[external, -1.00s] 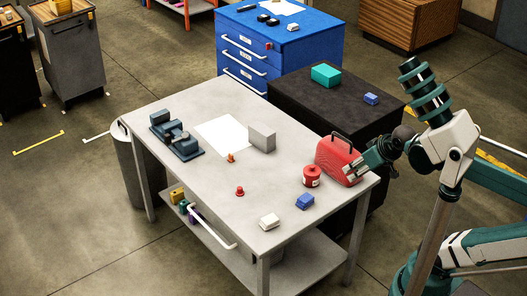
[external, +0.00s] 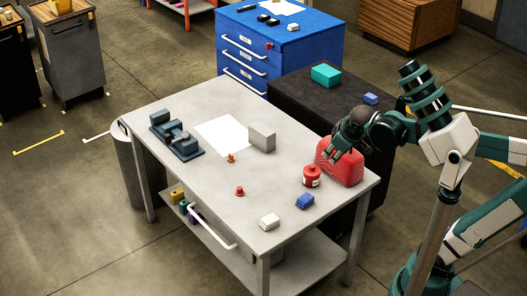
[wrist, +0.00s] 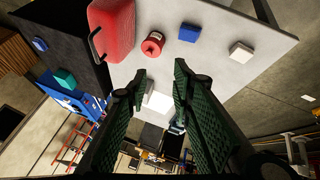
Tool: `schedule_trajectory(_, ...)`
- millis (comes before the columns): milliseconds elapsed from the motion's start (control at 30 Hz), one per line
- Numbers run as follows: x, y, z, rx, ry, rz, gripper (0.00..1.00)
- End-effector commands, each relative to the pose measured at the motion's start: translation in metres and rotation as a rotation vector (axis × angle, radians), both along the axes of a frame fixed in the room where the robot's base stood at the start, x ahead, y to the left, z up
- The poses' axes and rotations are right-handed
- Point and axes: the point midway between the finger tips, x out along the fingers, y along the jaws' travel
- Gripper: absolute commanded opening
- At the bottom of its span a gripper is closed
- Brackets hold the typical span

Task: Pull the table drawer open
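The grey table (external: 200,115) stands in the middle of the external view. Its drawer shows a white bar handle (external: 212,228) along the front edge. The drawer looks shut, though its front is hard to make out.
On the table are a red toolbox (external: 347,172), a red can (external: 312,176), a blue block (external: 305,201), a white block (external: 270,221), a grey block (external: 262,137) and a dark vise (external: 177,137). A black cabinet (external: 300,95) stands behind. Floor in front is free.

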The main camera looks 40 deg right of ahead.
Motion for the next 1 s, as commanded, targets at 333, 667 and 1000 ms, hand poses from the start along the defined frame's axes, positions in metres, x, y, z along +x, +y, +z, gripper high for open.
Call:
schedule_trajectory(333,0.058,0.021,0.009,-0.155,0.024,0.052,0.24)
schedule_trajectory(667,0.113,0.051,0.014,-0.303,0.028,0.087,0.24)
schedule_trajectory(1000,0.167,0.093,0.018,-0.455,0.014,0.114,0.24)
